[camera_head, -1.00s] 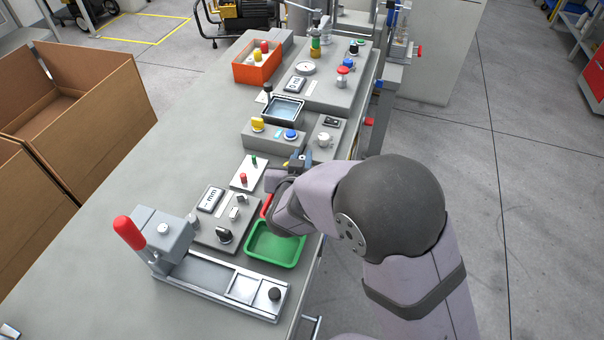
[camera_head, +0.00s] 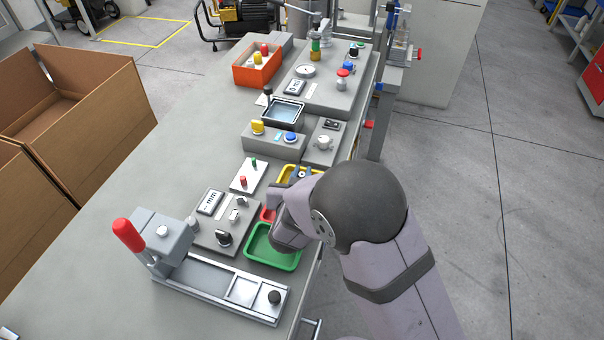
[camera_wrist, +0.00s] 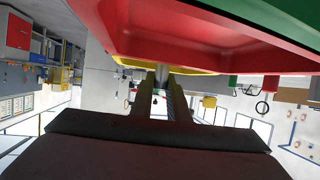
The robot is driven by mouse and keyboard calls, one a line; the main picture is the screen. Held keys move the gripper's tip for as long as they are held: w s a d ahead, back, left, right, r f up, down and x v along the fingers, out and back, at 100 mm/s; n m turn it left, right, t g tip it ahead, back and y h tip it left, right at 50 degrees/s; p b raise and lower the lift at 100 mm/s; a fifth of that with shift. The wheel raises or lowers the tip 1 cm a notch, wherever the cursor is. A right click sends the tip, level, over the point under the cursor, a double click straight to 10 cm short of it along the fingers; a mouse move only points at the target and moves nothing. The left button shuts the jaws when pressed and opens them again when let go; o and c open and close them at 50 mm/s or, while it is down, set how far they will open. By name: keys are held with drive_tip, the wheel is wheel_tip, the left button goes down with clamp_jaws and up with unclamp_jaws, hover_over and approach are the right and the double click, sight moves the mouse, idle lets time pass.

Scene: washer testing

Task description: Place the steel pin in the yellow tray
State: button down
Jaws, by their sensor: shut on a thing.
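The yellow tray (camera_head: 284,171) shows partly in the camera_head view, beyond the red tray (camera_head: 267,214), with my arm covering its near side. A strip of the yellow tray (camera_wrist: 126,62) also shows in the camera_wrist view, behind the red tray (camera_wrist: 190,35). My gripper (camera_wrist: 161,79) is shut on a small grey piece, the steel pin (camera_wrist: 162,70), seen between the fingertips close to the yellow edge. I cannot tell whether the pin touches the tray. In the camera_head view my arm hides the fingertips and the pin.
The green tray (camera_head: 270,259) is at the near side of the red one. A grey panel with a knob (camera_head: 220,226) and a white plate with red and green pegs (camera_head: 249,176) stand left. A grey button box (camera_head: 273,141) is beyond.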

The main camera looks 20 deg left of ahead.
drive_tip(key=shift+f, duration=0.15)
drive_tip(key=c, duration=2.1)
unclamp_jaws()
drive_tip(key=o, duration=0.4)
drive_tip(key=shift+r, duration=0.25)
drive_tip(key=v, duration=1.2)
